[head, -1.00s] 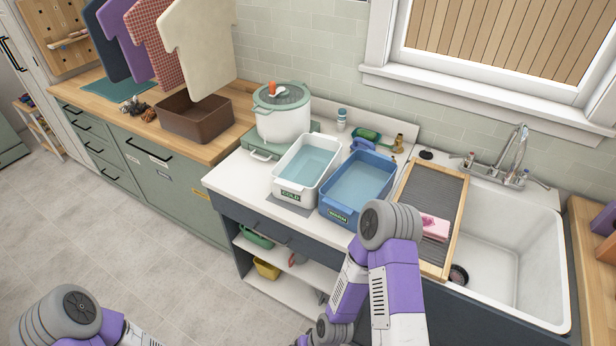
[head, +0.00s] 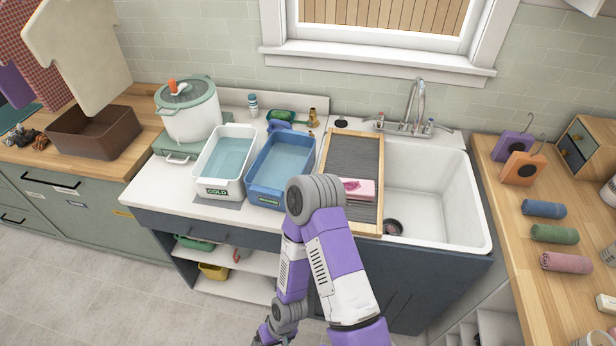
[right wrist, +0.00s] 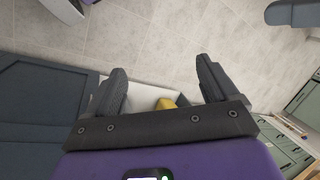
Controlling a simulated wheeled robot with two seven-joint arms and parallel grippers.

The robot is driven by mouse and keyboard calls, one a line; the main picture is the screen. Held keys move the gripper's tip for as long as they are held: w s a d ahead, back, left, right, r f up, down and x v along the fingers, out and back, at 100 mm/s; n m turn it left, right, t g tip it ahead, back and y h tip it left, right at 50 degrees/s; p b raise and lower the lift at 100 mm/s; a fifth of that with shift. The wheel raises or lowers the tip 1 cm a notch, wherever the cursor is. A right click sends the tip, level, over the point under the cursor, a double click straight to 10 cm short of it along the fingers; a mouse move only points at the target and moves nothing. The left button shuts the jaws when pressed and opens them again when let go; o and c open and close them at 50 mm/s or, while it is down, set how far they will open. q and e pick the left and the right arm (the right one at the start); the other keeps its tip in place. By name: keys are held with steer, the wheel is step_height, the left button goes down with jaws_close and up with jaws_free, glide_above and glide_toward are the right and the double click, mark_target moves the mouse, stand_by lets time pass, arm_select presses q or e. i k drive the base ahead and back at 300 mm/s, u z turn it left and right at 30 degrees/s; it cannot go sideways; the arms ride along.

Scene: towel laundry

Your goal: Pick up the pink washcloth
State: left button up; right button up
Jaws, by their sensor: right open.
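A small pink piece (head: 357,188) with a darker pink patch on top lies on the ribbed washboard (head: 379,145) left of the sink. A dusty-pink rolled cloth (head: 566,262) lies on the wooden counter at the right, in front of a green roll and a blue roll. I cannot tell for certain which is the washcloth. My right gripper (right wrist: 160,85) is open and empty in the right wrist view, above the floor and beside the cabinet, away from both. My right arm stands in front of the washboard in the head view. My left gripper is out of view.
A blue basin (head: 283,165) and a white basin (head: 225,162) of water stand left of the washboard. The white sink (head: 440,190) is right of it. Purple and orange hanger items (head: 524,166) and a small drawer box (head: 588,150) stand on the right wooden counter (head: 505,215).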

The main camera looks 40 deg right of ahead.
mark_target(361, 190)
steer(key=z, duration=1.7)
